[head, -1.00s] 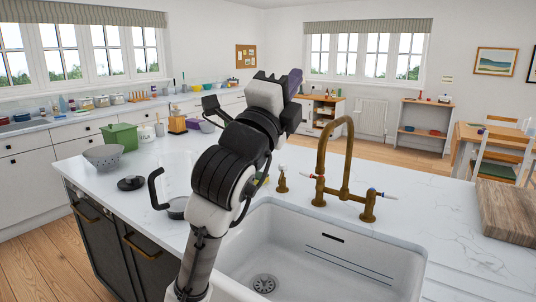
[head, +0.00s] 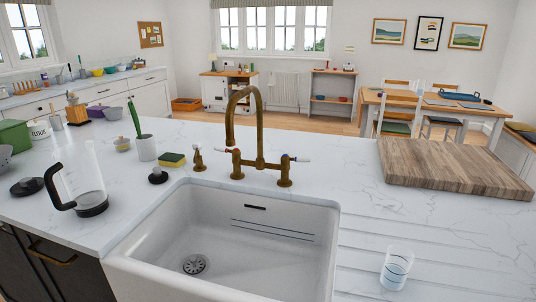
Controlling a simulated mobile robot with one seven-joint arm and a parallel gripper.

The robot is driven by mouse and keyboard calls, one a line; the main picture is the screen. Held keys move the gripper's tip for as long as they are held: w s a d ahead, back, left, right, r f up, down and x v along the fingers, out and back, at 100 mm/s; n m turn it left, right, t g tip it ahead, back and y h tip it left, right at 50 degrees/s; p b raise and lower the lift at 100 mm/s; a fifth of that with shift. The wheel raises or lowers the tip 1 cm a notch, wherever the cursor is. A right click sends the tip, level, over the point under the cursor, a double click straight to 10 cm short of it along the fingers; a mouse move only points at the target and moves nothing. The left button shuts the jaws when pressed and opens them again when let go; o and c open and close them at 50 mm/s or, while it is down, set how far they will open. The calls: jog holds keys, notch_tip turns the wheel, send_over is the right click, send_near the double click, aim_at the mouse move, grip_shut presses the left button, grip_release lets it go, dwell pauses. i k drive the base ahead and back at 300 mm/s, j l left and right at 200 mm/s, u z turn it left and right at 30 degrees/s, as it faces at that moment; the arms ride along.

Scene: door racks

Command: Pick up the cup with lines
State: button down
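The cup with lines (head: 396,268) is a clear glass with thin blue lines around it. It stands upright on the grooved drainboard right of the sink, near the bottom right of the head view. My gripper and arm are not in the head view now, so whether the gripper is open or shut does not show.
A white sink (head: 225,240) with a brass tap (head: 259,135) lies left of the cup. A thick wooden board (head: 450,168) lies behind it. A glass jug (head: 80,185), a brush pot (head: 146,148) and a sponge (head: 172,160) stand farther left. The counter around the cup is clear.

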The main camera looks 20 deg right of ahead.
aim_at(400, 259)
jog(key=z, duration=1.25)
jog(key=j+z, duration=0.25)
jog(key=j, duration=0.25)
jog(key=j+z, duration=0.3)
jog(key=j, duration=0.2)
jog(key=k+j+z, duration=0.25)
jog(key=j, duration=0.25)
jog(key=j+z, duration=0.3)
jog(key=j, duration=0.15)
jog(key=k, duration=0.05)
